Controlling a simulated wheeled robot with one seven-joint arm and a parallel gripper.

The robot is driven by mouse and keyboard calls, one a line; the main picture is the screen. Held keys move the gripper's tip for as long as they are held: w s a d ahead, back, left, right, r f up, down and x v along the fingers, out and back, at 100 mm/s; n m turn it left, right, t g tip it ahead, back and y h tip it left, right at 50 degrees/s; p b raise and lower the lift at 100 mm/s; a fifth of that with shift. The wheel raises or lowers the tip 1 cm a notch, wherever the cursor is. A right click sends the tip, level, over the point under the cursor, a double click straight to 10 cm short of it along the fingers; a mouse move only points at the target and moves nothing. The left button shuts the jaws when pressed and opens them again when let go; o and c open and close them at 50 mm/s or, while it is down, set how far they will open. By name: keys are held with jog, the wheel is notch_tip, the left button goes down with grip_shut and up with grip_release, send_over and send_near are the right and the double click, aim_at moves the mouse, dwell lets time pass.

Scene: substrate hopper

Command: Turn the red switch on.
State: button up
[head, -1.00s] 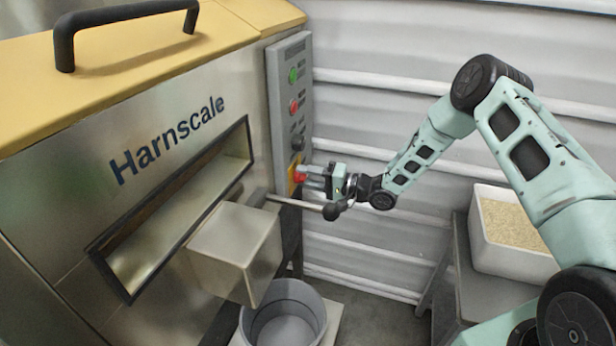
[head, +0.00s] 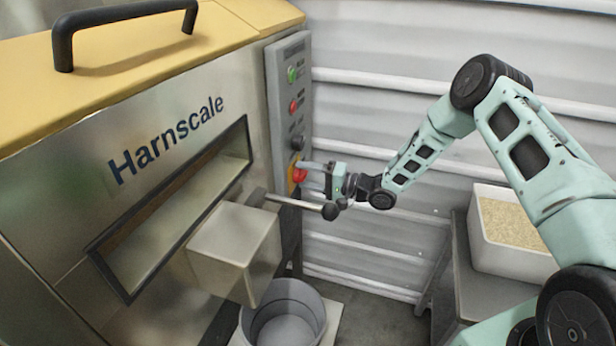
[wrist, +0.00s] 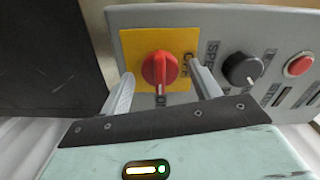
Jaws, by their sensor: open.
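The red switch (wrist: 160,70) is a round knob with a raised grip on a yellow plate (wrist: 183,42) in the wrist view. Its white mark points down in that view, toward a partly hidden label that seems to read ON. An OFF label is to the right of the knob. In the head view the red switch (head: 298,175) is low on the grey control panel. My gripper (wrist: 160,76) is open, with one finger on each side of the knob and visible gaps between. In the head view my gripper (head: 309,172) is right at the panel.
Above the switch on the panel are a black speed knob (wrist: 242,69), a red button (wrist: 299,64) and a green button (head: 292,74). A metal lever with a black ball (head: 330,211) sticks out just below my gripper. A grey bucket (head: 310,300) stands below.

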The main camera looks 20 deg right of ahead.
jog(key=v, duration=1.7)
jog(key=shift+s+d+b, duration=0.15)
jog(key=shift+b, duration=0.15)
jog(key=w+a+r+n+g+h+p, duration=0.25)
jog(key=w+a+r+h, duration=0.25)
jog(key=a+r, duration=0.35)
jog(key=s+a+r+n+g+h+p, duration=0.1)
jog(key=s+a+r+n+h+p, duration=0.2)
jog(key=s+a+r+n+h, duration=0.25)
jog(key=s+a+r+n+g+h+p, duration=0.1)
jog(key=s+r, duration=0.3)
jog(key=s, duration=0.6)
jog(key=s+a+r+n+g+h+p, duration=0.1)
jog(key=s+a+r+n+g+p, duration=0.1)
jog(key=s, duration=0.9)
jog(key=s+a+r+n+g+h+p, duration=0.1)
jog(key=s+a+r+g, duration=0.2)
jog(key=s+r, duration=0.3)
jog(key=s+g, duration=0.1)
jog(key=s, duration=0.4)
jog(key=shift+a, duration=0.3)
jog(key=shift+h, duration=0.25)
jog(key=shift+c, duration=0.4)
